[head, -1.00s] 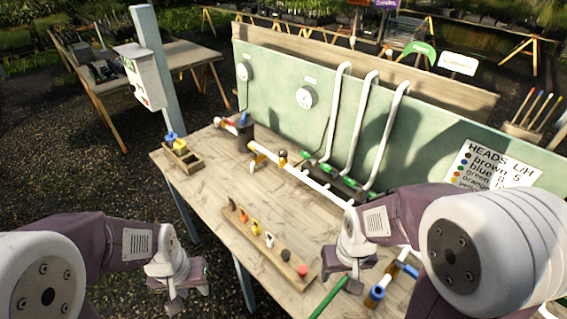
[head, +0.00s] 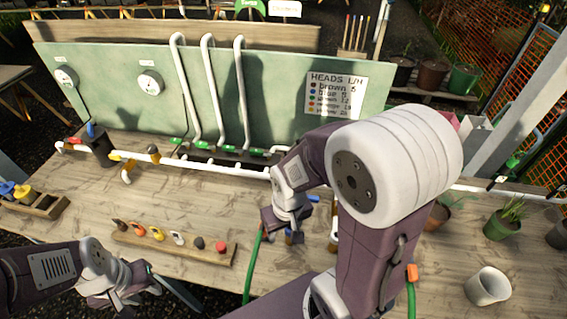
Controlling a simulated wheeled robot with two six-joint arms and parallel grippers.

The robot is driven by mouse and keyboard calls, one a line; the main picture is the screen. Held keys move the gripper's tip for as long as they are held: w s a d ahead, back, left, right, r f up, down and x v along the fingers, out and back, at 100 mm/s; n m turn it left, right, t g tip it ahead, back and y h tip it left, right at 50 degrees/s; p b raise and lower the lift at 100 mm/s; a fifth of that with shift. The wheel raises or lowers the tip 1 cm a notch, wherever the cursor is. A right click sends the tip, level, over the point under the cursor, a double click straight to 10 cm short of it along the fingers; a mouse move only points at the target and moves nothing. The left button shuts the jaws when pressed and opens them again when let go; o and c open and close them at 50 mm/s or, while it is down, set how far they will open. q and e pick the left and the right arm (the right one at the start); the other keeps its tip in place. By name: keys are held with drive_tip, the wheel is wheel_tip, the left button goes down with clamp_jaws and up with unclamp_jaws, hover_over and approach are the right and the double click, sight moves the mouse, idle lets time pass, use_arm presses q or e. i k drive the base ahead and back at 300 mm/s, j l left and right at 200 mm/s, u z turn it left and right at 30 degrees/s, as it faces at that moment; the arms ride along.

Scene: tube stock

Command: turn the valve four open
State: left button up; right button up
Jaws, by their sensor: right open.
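A white pipe (head: 225,167) runs along the back of the table, with several green-handled valves (head: 228,149) at the feet of three white risers (head: 212,95). A yellow valve (head: 127,170) sits on the pipe further left. No valve number is legible, so I cannot tell which is valve four. My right gripper (head: 284,232) is open above the table, in front of the pipe and right of the coloured-piece rack; its arm hides part of the pipe. My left gripper (head: 128,292) is low at the table's front edge, apart from the valves; its jaws are unclear.
A wooden rack (head: 175,246) of coloured pieces lies between my grippers. A green hose (head: 253,265) runs beside my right gripper. A sign (head: 336,94) headed HEADS L/H is on the green backboard (head: 115,95). A potted plant (head: 503,220) and white cup (head: 487,287) stand at right.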

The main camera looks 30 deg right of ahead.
sight(253, 151)
drive_tip(key=z, duration=0.7)
drive_tip(key=i+u, duration=0.3)
drive_tip(key=i+l+u, duration=0.25)
